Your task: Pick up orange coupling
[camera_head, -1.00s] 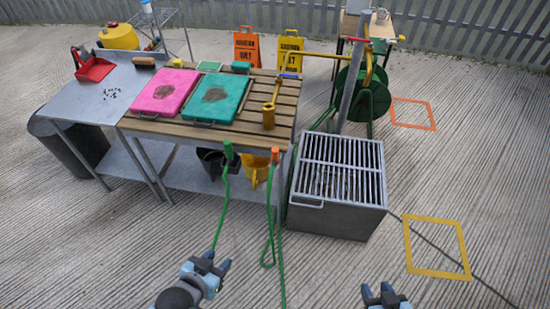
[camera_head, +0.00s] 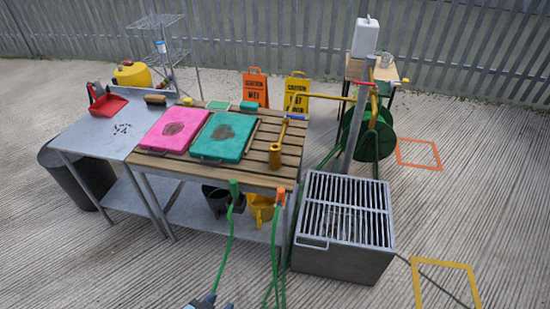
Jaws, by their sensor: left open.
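The orange coupling (camera_head: 281,194) is at the top end of a green hose (camera_head: 274,250), by the front right corner of the slatted wooden table. A green coupling (camera_head: 234,188) tops another green hose to its left. My left gripper (camera_head: 209,301) is only partly in view at the bottom edge, below and left of the orange coupling and well apart from it. It is open, with nothing seen in it. My right gripper is out of view.
The slatted table (camera_head: 287,160) holds a pink board (camera_head: 165,130) and a teal board (camera_head: 222,136). A grated metal box (camera_head: 345,215) stands close on the right. Black and yellow buckets (camera_head: 261,207) sit below the table. The floor in front is mostly clear.

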